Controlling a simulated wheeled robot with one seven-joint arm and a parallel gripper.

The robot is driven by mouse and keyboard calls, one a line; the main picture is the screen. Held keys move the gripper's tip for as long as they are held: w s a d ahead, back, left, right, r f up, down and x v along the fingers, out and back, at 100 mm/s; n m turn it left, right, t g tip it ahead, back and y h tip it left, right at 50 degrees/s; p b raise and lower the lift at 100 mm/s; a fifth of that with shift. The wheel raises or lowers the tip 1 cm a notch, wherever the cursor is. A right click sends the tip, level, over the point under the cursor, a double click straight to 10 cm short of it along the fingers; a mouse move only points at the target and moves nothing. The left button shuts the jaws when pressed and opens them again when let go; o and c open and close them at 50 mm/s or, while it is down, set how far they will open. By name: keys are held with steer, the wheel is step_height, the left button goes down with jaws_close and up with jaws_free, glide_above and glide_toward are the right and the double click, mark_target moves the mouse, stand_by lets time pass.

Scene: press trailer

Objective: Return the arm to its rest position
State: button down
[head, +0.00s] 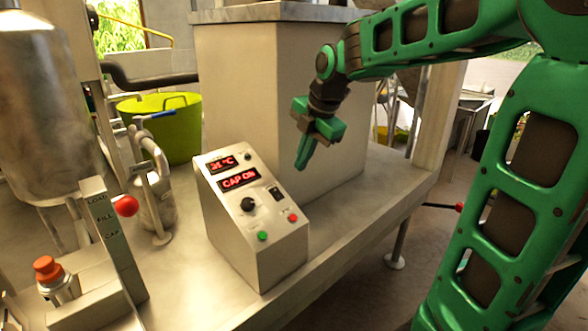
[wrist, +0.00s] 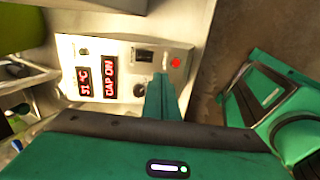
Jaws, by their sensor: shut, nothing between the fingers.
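My gripper (head: 304,160) is green and hangs at the end of my green arm, pointing down. It is shut and empty, above and to the right of the control box in the head view. In the wrist view its closed fingers (wrist: 160,98) overlap the box face. The grey control box (head: 256,222) has a sloped panel with red displays reading "31 °C" and "CAP ON". A black knob, a black switch, a green button and a red button are on it. The box also shows in the wrist view (wrist: 125,50), where the fingers hide part of its panel.
A lever stand (head: 104,225) marked LOAD, FILL, CAP has a red ball knob (head: 125,205). A red-capped bottle (head: 50,275) is at the lower left. A metal tank (head: 38,100) and green tub (head: 170,125) stand behind. The bench front edge (head: 330,248) is clear.

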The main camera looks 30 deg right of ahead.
steer(key=shift+s+r, duration=0.15)
steer(key=shift+r, duration=0.05)
steer(key=shift+s, duration=0.1)
stand_by(0.4)
steer(key=s+d+f+m+g, duration=0.1)
steer(key=s+d+f+m, duration=0.1)
steer(key=s+m, duration=0.7)
steer(key=s+d+f+m+g, duration=0.1)
steer(key=s+d+f+m, duration=0.1)
steer(key=s+f+m, duration=0.3)
steer(key=s+d+f+m+g, duration=0.2)
steer(key=s+f+m, duration=0.2)
steer(key=s+m, duration=0.9)
steer(key=shift+s+d+f+h, duration=0.15)
steer(key=shift+s+d+h, duration=0.2)
steer(key=shift+s, duration=0.8)
